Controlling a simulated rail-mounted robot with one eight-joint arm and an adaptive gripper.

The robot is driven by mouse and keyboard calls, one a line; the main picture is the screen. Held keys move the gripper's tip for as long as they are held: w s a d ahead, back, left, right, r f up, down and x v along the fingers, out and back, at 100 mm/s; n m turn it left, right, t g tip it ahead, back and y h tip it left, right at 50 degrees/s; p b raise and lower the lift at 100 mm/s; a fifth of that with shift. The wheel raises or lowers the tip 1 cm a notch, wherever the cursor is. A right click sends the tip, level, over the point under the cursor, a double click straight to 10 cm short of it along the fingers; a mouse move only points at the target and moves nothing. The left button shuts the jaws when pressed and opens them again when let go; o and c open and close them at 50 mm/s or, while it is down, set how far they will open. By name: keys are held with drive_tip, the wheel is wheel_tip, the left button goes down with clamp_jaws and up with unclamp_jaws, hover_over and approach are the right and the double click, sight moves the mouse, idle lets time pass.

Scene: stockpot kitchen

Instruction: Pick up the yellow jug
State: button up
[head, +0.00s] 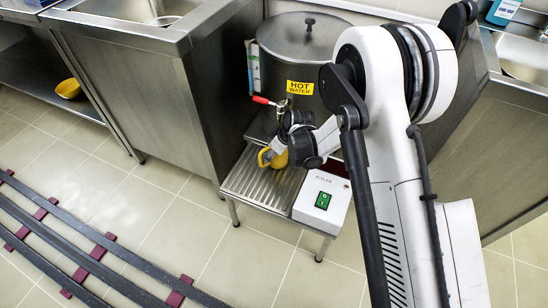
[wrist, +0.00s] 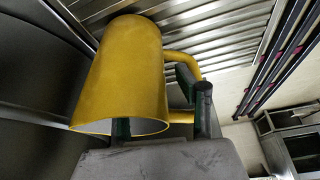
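The yellow jug (head: 265,157) stands on the ribbed drip tray (head: 254,188) under the tap of the hot-water pot. In the wrist view the jug (wrist: 125,70) is large, with its open rim towards me and its handle on the right. My gripper (head: 284,150) is at the jug and hides part of it in the head view. In the wrist view my gripper's fingers (wrist: 160,112) are apart, one by the jug's rim and the other by the handle. Part of the jug wall shows between them. I see no clear grip.
The steel pot (head: 303,40) with a hot-water label and red-handled tap (head: 270,101) rises close behind the jug. A boiler control box (head: 322,198) is right of the tray. A yellow bowl (head: 69,88) sits on the left shelf. Open floor lies in front.

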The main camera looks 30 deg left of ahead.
drive_tip(key=shift+a+f, duration=0.1)
clamp_jaws()
idle(0.5)
